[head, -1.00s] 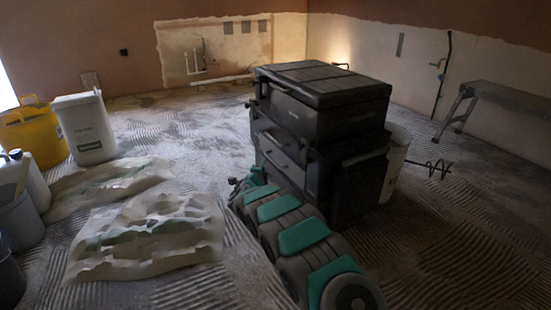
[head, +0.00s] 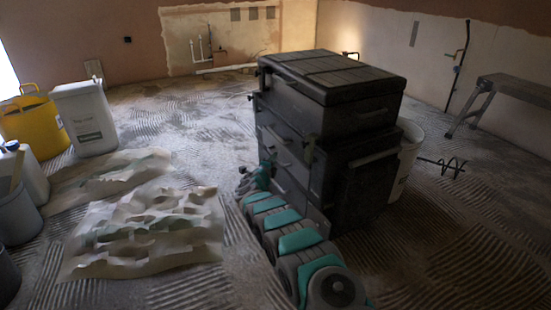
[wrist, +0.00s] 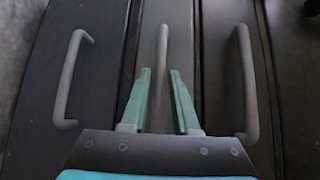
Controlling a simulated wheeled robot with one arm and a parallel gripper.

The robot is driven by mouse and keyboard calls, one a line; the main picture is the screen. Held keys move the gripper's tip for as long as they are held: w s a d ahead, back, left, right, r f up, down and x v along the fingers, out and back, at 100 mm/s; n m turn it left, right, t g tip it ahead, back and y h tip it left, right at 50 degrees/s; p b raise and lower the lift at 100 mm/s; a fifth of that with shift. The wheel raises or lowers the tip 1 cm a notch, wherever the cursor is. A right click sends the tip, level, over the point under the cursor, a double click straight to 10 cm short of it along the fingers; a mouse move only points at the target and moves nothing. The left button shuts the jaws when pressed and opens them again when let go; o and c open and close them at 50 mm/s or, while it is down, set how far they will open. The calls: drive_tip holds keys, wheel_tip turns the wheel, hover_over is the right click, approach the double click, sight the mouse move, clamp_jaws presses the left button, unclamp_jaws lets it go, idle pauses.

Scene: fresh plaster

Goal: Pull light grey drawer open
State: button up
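A dark tool chest (head: 335,85) with stacked drawers stands in the middle of the head view. The middle front (wrist: 149,40) has a straight grey bar handle (wrist: 163,50). My gripper (wrist: 160,72) is open, with one green finger to each side of this handle; the handle runs between them in the picture. I cannot tell how deep the fingers reach or whether they touch. In the head view my arm hides part of the drawer side.
Bar handles (wrist: 72,80) and (wrist: 247,85) flank the middle one. A white bucket (head: 408,160) stands behind the chest. Crumpled sheeting (head: 150,230), a yellow bucket (head: 35,125) and a white tub (head: 85,115) lie left. A bench (head: 510,95) is at right.

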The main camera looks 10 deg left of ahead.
drive_tip(key=shift+x, duration=0.85)
drive_tip(key=shift+w+d+f+b, duration=0.1)
drive_tip(key=shift+w+f+b, duration=0.1)
drive_tip(key=shift+w+b, duration=0.2)
clamp_jaws()
idle(0.9)
